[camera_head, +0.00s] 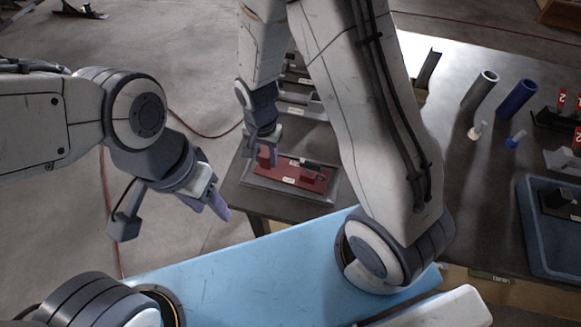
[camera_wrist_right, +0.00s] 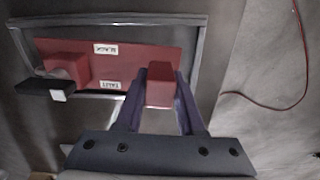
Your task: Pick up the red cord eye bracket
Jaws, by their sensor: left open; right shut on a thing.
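A red block (camera_wrist_right: 160,87), which I take to be the red cord eye bracket, sits between the two purple fingers of my right gripper (camera_wrist_right: 160,95) in the right wrist view. The fingers are shut on its sides. In the head view my right gripper (camera_head: 263,150) is above the left end of a red plate (camera_head: 290,178) in a grey tray (camera_head: 330,192). I cannot tell whether the held block touches the plate. The plate carries two white labels and another red block (camera_wrist_right: 66,68). My left gripper (camera_head: 217,203) is open and empty, left of the table.
A dark piece (camera_wrist_right: 45,86) lies beside the other red block. Grey and blue tubes (camera_head: 515,99) stand at the right, near a blue bin (camera_head: 550,238). A light blue surface (camera_head: 255,270) spans the front. My right arm hides part of the table.

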